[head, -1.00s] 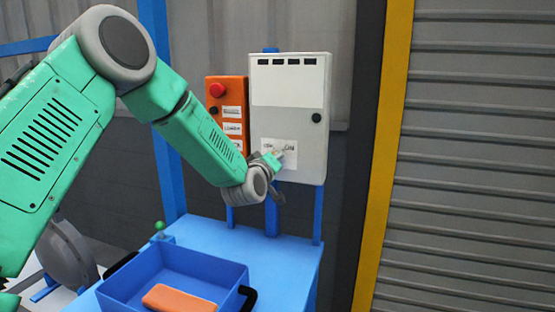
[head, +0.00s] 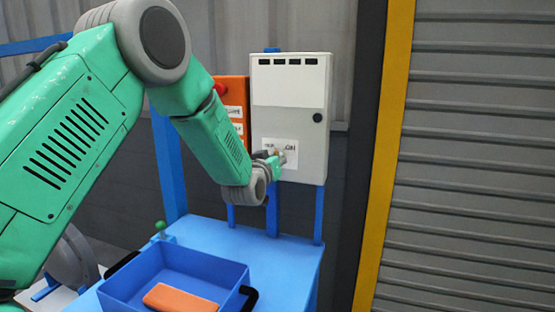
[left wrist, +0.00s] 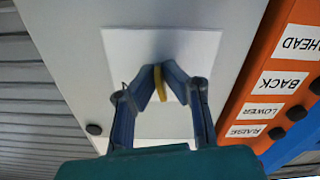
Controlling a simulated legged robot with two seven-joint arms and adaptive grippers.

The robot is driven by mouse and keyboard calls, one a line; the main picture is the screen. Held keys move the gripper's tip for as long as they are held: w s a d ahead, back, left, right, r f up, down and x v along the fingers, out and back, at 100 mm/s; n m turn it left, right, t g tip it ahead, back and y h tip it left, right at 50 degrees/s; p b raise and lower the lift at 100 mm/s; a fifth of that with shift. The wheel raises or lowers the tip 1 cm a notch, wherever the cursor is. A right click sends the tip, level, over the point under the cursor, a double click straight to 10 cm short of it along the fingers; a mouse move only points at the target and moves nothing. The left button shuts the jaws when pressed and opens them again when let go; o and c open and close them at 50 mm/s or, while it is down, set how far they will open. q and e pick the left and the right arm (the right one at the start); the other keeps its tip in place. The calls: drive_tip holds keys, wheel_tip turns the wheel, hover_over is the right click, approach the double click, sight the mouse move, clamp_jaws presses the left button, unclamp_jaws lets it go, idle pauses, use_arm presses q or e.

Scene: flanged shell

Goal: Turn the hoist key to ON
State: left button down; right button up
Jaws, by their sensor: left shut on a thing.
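The hoist key shows as a thin yellow piece (left wrist: 159,84) between my left fingertips in the left wrist view. It sits in front of a white label plate (head: 290,148) low on the grey control box (head: 290,105). Part of the label's lettering, including "ON" on its right side, shows in the head view. My left gripper (head: 275,158) is shut on the key, and it also shows in the left wrist view (left wrist: 160,80). The fingers hide most of the key and its mount, so its exact angle is hard to tell. My right gripper is not in view.
A blue tray (head: 118,290) holding an orange block (head: 180,299) is below on a blue table (head: 285,262).

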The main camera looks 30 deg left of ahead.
use_arm(q)
drive_tip(key=m, duration=0.5)
drive_tip(key=shift+f+m+b, duration=0.3)
drive_tip(key=shift+m, duration=0.1)
drive_tip(key=m+b, duration=0.1)
drive_tip(key=m, duration=0.4)
drive_tip(key=shift+a+m, duration=0.15)
drive_tip(key=shift+m, duration=0.15)
drive_tip(key=shift+s, duration=0.1)
drive_tip(key=c, duration=1.7)
unclamp_jaws()
drive_tip(key=shift+a+r, duration=0.1)
drive_tip(key=shift+r, duration=0.05)
